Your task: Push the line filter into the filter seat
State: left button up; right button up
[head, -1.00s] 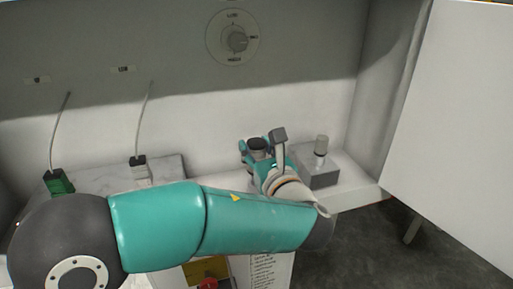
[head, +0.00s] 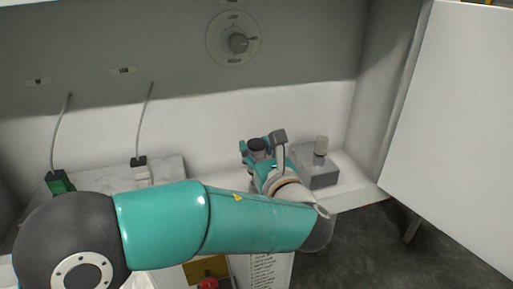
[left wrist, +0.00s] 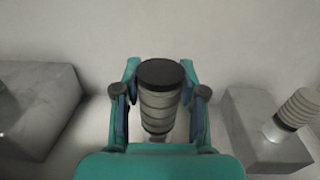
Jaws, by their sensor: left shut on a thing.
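The filter stands roughly upright between the two fingers in the left wrist view. Its dark top (head: 257,145) shows in the head view, above the white ledge near the back wall. The filter's lower end is hidden by the gripper, so I cannot tell whether it touches a seat. I cannot make out the filter seat for sure. My right gripper is not in view.
A grey block (head: 322,178) with a pale ribbed cylinder (head: 320,147) stands right of the gripper. A dial (head: 237,43) is on the wall; a white panel (head: 455,120) stands right.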

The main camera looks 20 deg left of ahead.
pick_arm(q)
jog(key=shift+f+b, duration=1.05)
jog(key=shift+f, duration=0.55)
jog(key=shift+r, duration=0.1)
jog(key=shift+r+p, duration=1.2)
jog(key=shift+p, duration=0.35)
dwell(1.2)
jog(key=shift+f+b, duration=0.9)
jog(key=shift+f, duration=0.3)
jog(key=o, duration=1.2)
jog(key=shift+f, duration=0.1)
jog(key=shift+o, duration=0.2)
